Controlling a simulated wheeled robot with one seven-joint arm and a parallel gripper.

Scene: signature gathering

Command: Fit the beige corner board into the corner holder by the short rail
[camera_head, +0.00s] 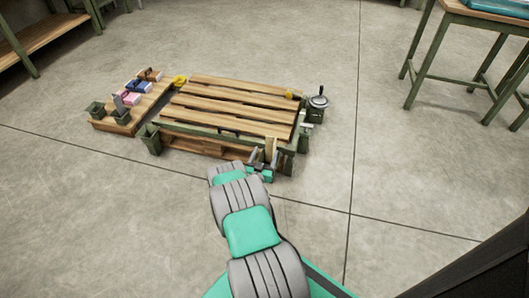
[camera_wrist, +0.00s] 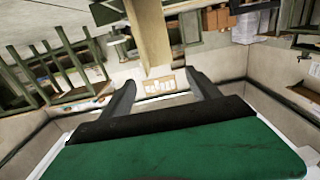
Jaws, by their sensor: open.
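The beige corner board (camera_head: 271,144) stands upright near the front right corner of the slatted pallet (camera_head: 230,104). My gripper (camera_head: 264,158) is at it, with its fingers apart. In the wrist view the board (camera_wrist: 150,38) shows between and beyond the open fingertips (camera_wrist: 160,77), with no clear contact on either side. A green corner holder (camera_head: 290,158) is at the pallet's front right, just right of the board. A green short rail (camera_head: 299,128) runs along the pallet's right end. Whether the board's foot sits in a holder is hidden.
A low wooden board with green bins (camera_head: 121,116) and small coloured blocks lies left of the pallet. A green post with a round metal top (camera_head: 318,100) stands at its right. A green-legged table (camera_head: 480,30) is at upper right.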

